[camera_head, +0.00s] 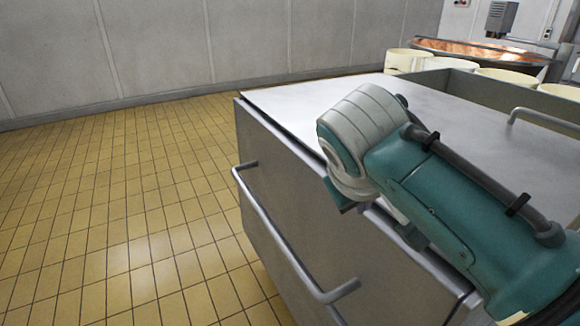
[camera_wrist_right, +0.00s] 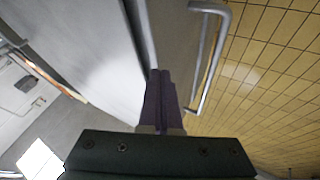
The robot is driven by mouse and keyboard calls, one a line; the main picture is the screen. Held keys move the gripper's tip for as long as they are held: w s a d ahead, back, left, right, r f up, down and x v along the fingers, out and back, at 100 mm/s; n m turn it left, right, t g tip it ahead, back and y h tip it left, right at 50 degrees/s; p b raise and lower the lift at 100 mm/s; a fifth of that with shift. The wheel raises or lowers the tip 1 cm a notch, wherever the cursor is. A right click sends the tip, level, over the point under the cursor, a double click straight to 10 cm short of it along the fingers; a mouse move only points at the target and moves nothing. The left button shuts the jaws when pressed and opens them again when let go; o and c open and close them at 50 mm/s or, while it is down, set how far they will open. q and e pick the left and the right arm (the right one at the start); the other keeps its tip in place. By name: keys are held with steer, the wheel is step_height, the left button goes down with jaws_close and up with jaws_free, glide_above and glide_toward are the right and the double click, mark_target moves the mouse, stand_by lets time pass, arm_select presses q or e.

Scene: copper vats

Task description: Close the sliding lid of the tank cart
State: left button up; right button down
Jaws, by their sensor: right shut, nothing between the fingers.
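The tank cart (camera_head: 300,215) is a grey metal box in the head view, with its flat sliding lid (camera_head: 285,105) across the top. A bar handle (camera_head: 540,118) stands on the lid at the right. My right arm reaches over the near edge of the cart, and its wrist hides part of that edge. In the wrist view my right gripper (camera_wrist_right: 158,75) has its purple fingers together and empty, beside the edge between lid (camera_wrist_right: 85,60) and side wall (camera_wrist_right: 175,35). I cannot tell whether they touch it. My left gripper is not in view.
A long bar handle (camera_head: 275,225) sticks out from the cart's side. White round containers (camera_head: 405,60) and a copper vat (camera_head: 470,50) stand behind at the right, by a raised metal rim (camera_head: 480,88). The tiled floor (camera_head: 110,205) at the left is clear up to the wall.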

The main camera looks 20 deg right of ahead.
mark_target(378, 212)
steer(key=w+d+f, duration=0.1)
steer(key=d, duration=0.1)
steer(key=w+d+f, duration=0.1)
steer(key=d+f, duration=0.1)
steer(key=w+d+f+b, duration=0.1)
steer(key=f, duration=0.1)
steer(key=shift+d, duration=0.85)
